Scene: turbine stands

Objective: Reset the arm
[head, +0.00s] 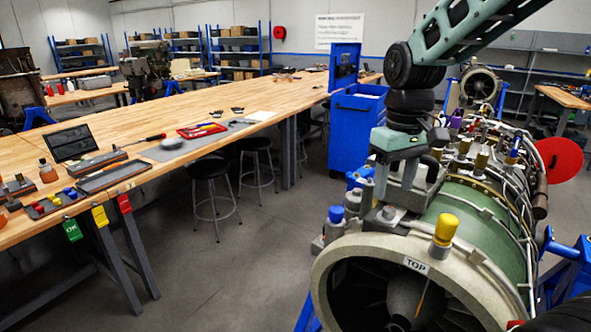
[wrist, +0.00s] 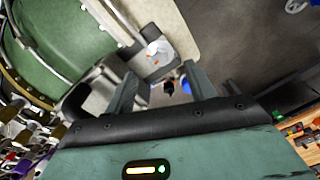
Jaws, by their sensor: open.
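My arm reaches in from the upper right of the head view. My gripper (head: 396,178) points down beside the upper left side of the green turbine engine (head: 466,215). In the wrist view my gripper (wrist: 160,82) has its two fingers apart, with nothing held between them. Below and between the fingers are a grey fitting with a white round top (wrist: 158,50) and a small dark and reddish item, too small to make out. I cannot tell whether the fingers touch any engine fitting. The engine's green casing (wrist: 48,38) fills the upper left of the wrist view.
A yellow-capped fitting (head: 445,229) and blue-capped fittings (head: 336,214) stand up from the engine close by. A blue cabinet (head: 357,130) stands behind my gripper. A long wooden bench (head: 215,100) with tools is at left. Open floor (head: 250,255) lies between bench and engine.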

